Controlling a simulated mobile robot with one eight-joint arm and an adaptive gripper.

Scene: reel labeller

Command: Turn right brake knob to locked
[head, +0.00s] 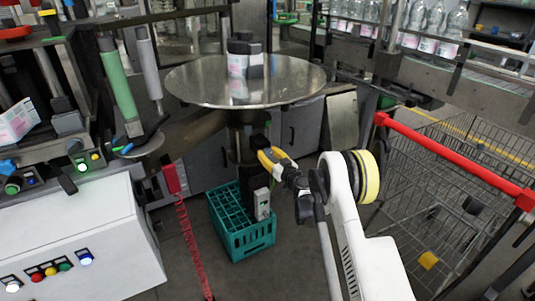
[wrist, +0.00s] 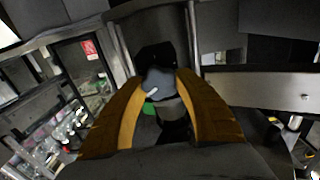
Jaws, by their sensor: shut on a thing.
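The right brake knob (wrist: 163,83) shows in the wrist view as a grey-blue rounded knob with a small white mark on its lower left. It sits in front of a dark mount. A green patch (wrist: 150,108) shows just below it. My gripper (wrist: 162,79) has its two yellow fingers on either side of the knob and is shut on it. In the head view my gripper (head: 267,156) reaches to the dark column under the round steel table (head: 195,80). The knob is hidden there behind the fingers. I cannot read any lock marking.
A teal crate (head: 245,243) stands on the floor below my gripper. A red barrier bar (head: 450,157) and wire carts (head: 425,195) are to the right. A white control cabinet (head: 75,235) is at left.

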